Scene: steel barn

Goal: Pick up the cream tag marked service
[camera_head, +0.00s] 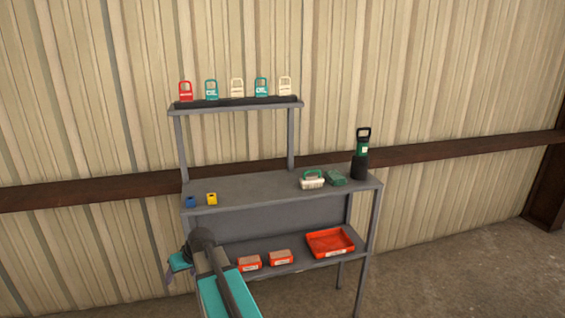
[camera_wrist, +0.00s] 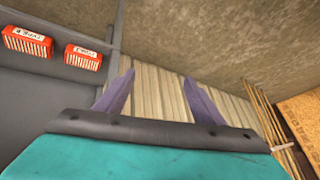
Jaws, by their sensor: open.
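Two cream tags stand upright on the top rail of the shelf unit in the head view, one in the middle (camera_head: 237,87) and one at the right end (camera_head: 286,86). Their lettering is too small to read, so I cannot tell which is marked service. My gripper (camera_wrist: 158,84) is open and empty in the wrist view, its two purple fingers apart. In the head view my gripper (camera_head: 169,277) is low at the left of the unit, well below the tags. No tag shows in the wrist view.
A red tag (camera_head: 186,92) and two teal tags (camera_head: 211,90) (camera_head: 261,87) share the rail. The worktop (camera_head: 245,188) holds blue and yellow items, a white-and-green item, a green item and a dark bottle-like tool (camera_head: 361,155). Red boxes and a red tray (camera_head: 330,242) sit below.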

